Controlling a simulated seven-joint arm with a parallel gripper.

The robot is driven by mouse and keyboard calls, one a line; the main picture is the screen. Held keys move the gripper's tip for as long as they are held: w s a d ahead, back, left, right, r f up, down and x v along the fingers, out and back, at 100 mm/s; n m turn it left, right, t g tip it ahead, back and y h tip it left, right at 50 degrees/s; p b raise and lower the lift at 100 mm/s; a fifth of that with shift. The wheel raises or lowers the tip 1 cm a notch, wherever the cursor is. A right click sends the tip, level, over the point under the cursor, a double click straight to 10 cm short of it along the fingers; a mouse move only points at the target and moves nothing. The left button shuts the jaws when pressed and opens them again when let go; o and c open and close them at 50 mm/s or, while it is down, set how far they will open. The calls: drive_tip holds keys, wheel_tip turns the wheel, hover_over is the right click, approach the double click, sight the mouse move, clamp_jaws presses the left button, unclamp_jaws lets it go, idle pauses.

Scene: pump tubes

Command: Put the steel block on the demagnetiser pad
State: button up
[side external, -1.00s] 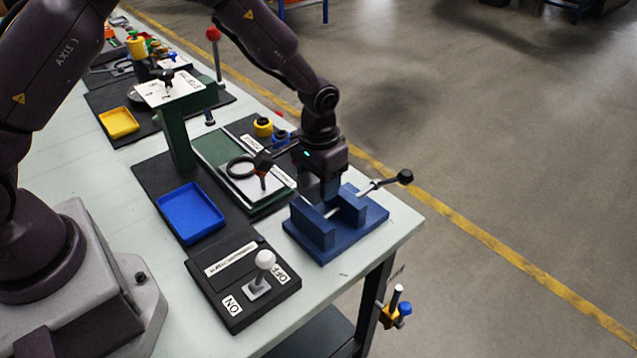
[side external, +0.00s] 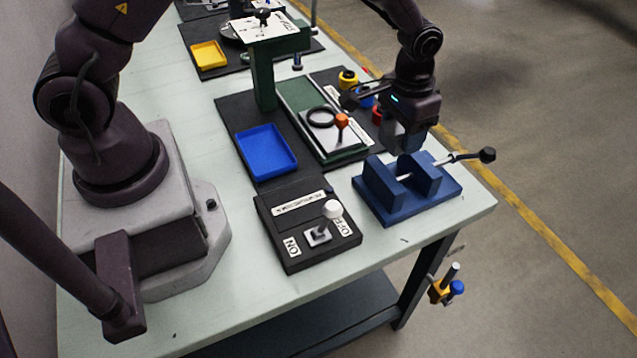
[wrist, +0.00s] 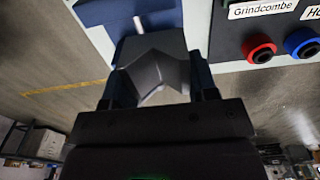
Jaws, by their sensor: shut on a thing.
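My gripper (side external: 404,146) is above the blue vise (side external: 408,192) at the table's right end. In the wrist view my gripper (wrist: 160,82) is shut on the steel block (wrist: 152,62), a grey piece with a V-shaped notch between the fingers. In the side view the block cannot be told apart from the fingers. A black box (side external: 280,240) with ON and OFF labels and a white-knobbed lever (side external: 331,211) stands left of the vise. Its label is too small to read, so I cannot confirm it as the demagnetiser. The lever leans toward OFF.
A blue tray (side external: 266,152) lies behind the black box. A green-edged plate (side external: 325,138) with a black ring and an orange-topped post is left of my gripper. The vise handle (side external: 470,156) sticks out to the right. A yellow tray (side external: 208,55) is farther back.

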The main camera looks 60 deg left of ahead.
drive_tip(key=s+r, duration=0.2)
drive_tip(key=s, duration=0.6)
drive_tip(key=n, duration=0.5)
hover_over(304, 200)
drive_tip(key=f, duration=0.2)
drive_tip(key=shift+f, duration=3.6)
drive_tip(key=shift+f, duration=0.2)
drive_tip(key=o, duration=1)
drive_tip(key=shift+r, duration=0.1)
